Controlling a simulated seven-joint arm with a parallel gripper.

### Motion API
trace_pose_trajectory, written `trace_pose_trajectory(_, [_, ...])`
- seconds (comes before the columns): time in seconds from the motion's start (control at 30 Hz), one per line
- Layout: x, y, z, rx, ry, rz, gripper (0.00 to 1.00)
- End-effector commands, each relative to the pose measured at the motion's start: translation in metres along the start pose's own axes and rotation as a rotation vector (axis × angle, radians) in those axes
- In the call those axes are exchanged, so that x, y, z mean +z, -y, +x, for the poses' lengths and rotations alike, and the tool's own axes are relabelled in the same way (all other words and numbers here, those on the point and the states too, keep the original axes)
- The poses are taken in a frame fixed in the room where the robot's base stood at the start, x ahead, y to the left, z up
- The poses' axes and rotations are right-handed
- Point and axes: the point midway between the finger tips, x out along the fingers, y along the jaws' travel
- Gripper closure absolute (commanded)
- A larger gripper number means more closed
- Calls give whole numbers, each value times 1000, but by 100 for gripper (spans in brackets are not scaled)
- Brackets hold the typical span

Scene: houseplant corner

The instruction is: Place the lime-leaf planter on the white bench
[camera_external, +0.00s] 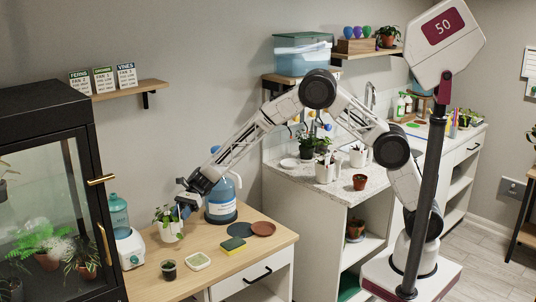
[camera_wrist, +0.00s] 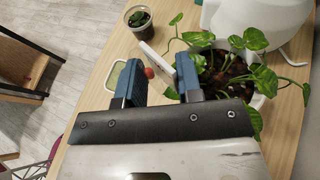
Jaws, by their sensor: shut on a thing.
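The lime-leaf planter (camera_external: 170,231), a white pot with green and yellow-green leaves, is at the wooden desk's back left. In the wrist view its leaves (camera_wrist: 262,78) and dark soil show at the right. The exact contact is hidden, and I cannot tell whether the pot touches the desk. The white bench (camera_external: 345,188), with a speckled pale top, stands right of the desk.
A blue water jug (camera_external: 221,203) stands close right of the planter. A small dark pot (camera_external: 169,270), green dish (camera_external: 198,261), sponge (camera_external: 233,246) and two saucers are on the desk. The bench holds white pots and a terracotta pot (camera_external: 360,182), with some clear top between.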

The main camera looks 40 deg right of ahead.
Motion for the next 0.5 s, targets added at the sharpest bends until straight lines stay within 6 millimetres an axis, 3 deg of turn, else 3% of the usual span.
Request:
trace_pose_trajectory(0.27, [-3,0,1,0,0,0,100])
trace_pose_trajectory(0.5, [-25,0,10,0,0,1,100])
